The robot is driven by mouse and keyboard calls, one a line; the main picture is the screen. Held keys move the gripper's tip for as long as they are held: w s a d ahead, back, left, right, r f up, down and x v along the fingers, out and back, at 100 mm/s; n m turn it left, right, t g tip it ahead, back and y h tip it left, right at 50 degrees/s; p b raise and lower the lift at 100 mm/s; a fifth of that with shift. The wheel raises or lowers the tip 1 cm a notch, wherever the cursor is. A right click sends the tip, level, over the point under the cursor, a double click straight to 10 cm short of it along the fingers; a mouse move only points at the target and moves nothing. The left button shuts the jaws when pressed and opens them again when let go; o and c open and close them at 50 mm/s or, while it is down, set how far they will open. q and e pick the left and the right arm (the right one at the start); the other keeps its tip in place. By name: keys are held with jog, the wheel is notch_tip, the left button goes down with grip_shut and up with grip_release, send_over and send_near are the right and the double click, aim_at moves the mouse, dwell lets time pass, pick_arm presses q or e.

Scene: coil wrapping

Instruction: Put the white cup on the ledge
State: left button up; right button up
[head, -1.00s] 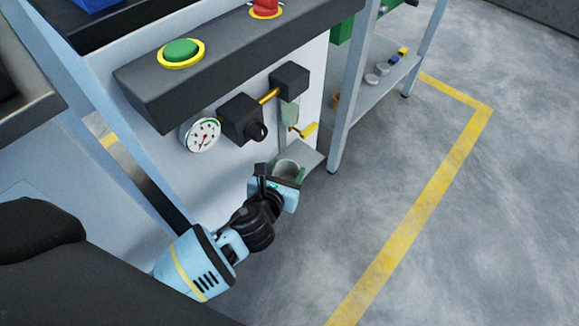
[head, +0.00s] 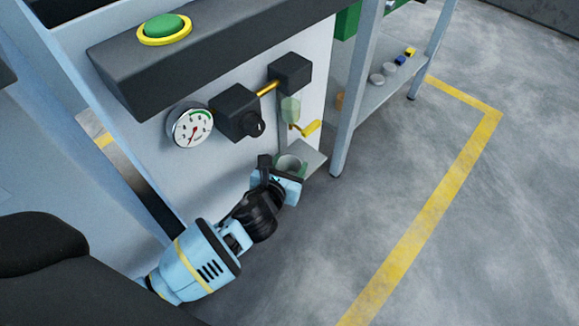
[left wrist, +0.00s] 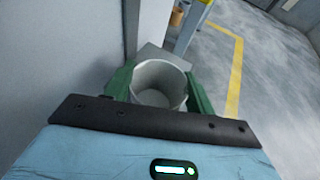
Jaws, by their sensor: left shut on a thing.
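The white cup (left wrist: 158,85) stands upright and open at the top between the green fingers of my left gripper (left wrist: 160,92) in the left wrist view. The gripper is shut on it. In the head view the cup (head: 289,163) shows only its rim and inside, with my left gripper (head: 288,169) around it. The grey ledge (head: 313,161) sticks out low on the machine's side, just beyond the cup. The ledge (left wrist: 160,56) also shows behind the cup in the left wrist view. I cannot tell whether the cup touches it. My right gripper is not in view.
Above the ledge are a yellow-handled valve (head: 309,129) and a clear tube (head: 290,108). A pressure gauge (head: 191,127), a black knob unit (head: 238,112) and a green button (head: 164,28) are on the machine. A shelf rack (head: 372,95) stands behind. The floor at right is clear.

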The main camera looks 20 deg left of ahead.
pick_arm(q)
jog(key=o, duration=1)
jog(key=shift+f, duration=0.1)
jog(key=shift+o, duration=0.2)
jog(key=shift+r, duration=0.2)
jog(key=p+v, duration=0.5)
jog(key=v, duration=0.7)
